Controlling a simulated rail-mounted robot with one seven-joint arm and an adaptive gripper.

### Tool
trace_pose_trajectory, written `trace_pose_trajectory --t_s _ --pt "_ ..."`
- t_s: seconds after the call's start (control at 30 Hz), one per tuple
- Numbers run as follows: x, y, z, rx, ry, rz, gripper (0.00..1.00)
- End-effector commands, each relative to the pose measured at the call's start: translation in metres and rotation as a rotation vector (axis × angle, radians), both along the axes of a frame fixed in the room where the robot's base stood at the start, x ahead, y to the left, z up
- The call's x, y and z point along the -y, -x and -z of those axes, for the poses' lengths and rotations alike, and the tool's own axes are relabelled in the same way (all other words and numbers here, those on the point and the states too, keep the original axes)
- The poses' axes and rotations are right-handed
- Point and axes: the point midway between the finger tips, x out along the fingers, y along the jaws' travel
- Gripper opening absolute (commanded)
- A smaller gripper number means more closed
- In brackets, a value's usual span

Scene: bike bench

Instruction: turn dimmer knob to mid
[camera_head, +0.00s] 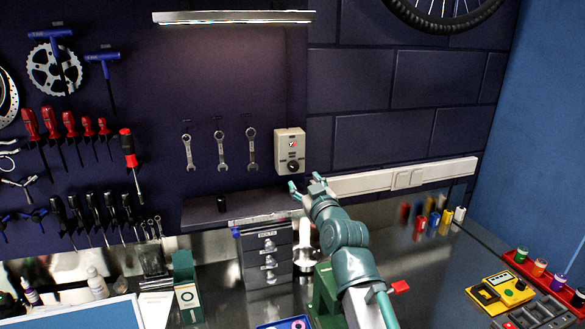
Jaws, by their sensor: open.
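The dimmer knob (292,167) is a round black knob on the lower half of a pale wall box (290,143), which also carries a small switch or light above it. The box is on the dark wall, right of the hanging wrenches. My gripper (306,183) is open and empty, just below the box and a little to the right of the knob in the picture. Its teal fingers point up toward the wall and appear apart from the knob. The knob's exact setting is too small to read.
A shelf (205,211) runs below the box, with a small black item (221,204) on it. A grey drawer unit (266,255) stands under it. A white socket strip (405,178) lies right of my gripper. A lit lamp (234,17) hangs above; wrenches (220,150) hang left.

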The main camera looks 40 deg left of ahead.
Motion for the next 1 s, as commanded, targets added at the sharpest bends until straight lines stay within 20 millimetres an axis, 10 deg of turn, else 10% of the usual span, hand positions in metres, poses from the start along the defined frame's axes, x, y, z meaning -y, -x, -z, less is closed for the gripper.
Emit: trace_pose_trajectory --t_s 0.5,1.0 --pt "-0.068 -0.048 -0.003 -0.002 -0.002 0.001 0.56" --pt "-0.076 -0.054 0.0 -0.002 -0.003 0.002 0.53"
